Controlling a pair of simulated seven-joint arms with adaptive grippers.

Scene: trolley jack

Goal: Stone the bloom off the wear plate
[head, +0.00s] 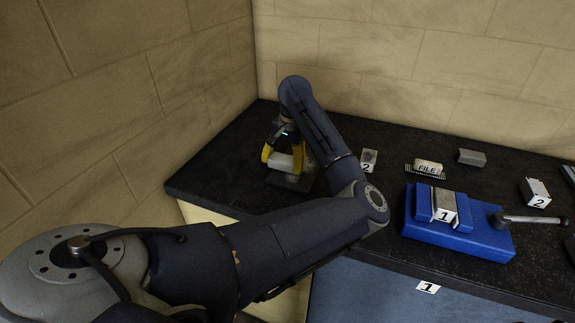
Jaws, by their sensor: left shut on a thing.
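My left gripper (283,150), with yellow fingers, is at the far left of the dark bench, pointing down. It is shut on a pale grey block (280,162), which looks like a stone. A flat dark-grey plate (292,183) lies just under the block. I cannot tell if the two touch, and my arm partly hides the plate. A bright metal block (444,203) marked 1 sits in a blue vise (460,243). I cannot tell which piece is the wear plate. My right gripper is not in view.
On the black bench (345,190) lie a small grey piece (369,156) marked 2, a file label (428,167), a grey block (472,157) and a metal block (535,190) marked 2. The vise handle (535,219) sticks out right. Walls stand behind and left.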

